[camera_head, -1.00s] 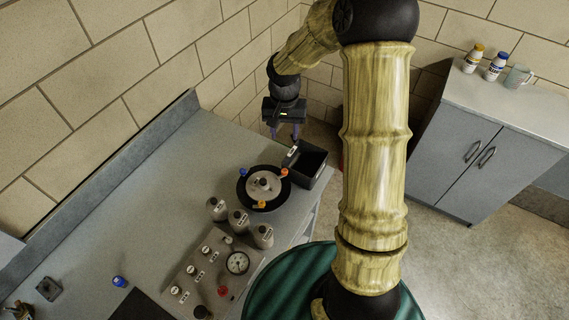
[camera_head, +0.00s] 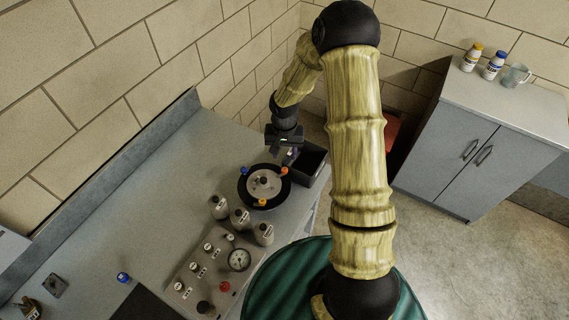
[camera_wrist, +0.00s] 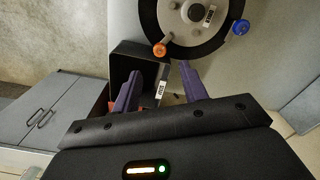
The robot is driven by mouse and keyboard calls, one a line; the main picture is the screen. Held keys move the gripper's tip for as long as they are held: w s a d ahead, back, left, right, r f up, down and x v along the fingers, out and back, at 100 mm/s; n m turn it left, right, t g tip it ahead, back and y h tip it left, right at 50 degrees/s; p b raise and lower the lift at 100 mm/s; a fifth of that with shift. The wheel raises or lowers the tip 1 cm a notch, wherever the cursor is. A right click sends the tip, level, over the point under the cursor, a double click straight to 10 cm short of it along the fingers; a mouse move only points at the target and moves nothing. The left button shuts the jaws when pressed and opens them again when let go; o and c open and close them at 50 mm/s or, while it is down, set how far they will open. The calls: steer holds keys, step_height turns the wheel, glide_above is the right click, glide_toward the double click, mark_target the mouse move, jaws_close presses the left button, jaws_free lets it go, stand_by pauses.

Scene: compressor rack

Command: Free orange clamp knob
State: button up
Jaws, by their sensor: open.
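The orange clamp knob (camera_head: 284,171) sits on the right rim of a round black-edged fixture with a grey plate (camera_head: 265,184). In the wrist view the orange knob (camera_wrist: 159,49) lies just beyond my fingertips, at the fixture's lower left edge. A blue knob (camera_head: 244,171) and a yellow knob (camera_head: 263,202) are on the same rim.
An open black bin (camera_head: 309,167) stands beside the fixture at the bench edge. Several grey labelled canisters (camera_head: 240,219) and a gauge panel (camera_head: 215,262) are in front. A wall is behind the bench (camera_head: 150,190). A cabinet (camera_head: 470,150) stands at the right.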

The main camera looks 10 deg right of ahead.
mark_target(285, 169)
step_height(285, 169, down, 8)
steer(key=shift+r+p, duration=0.1)
steer(key=shift+p, duration=0.9)
jaws_close()
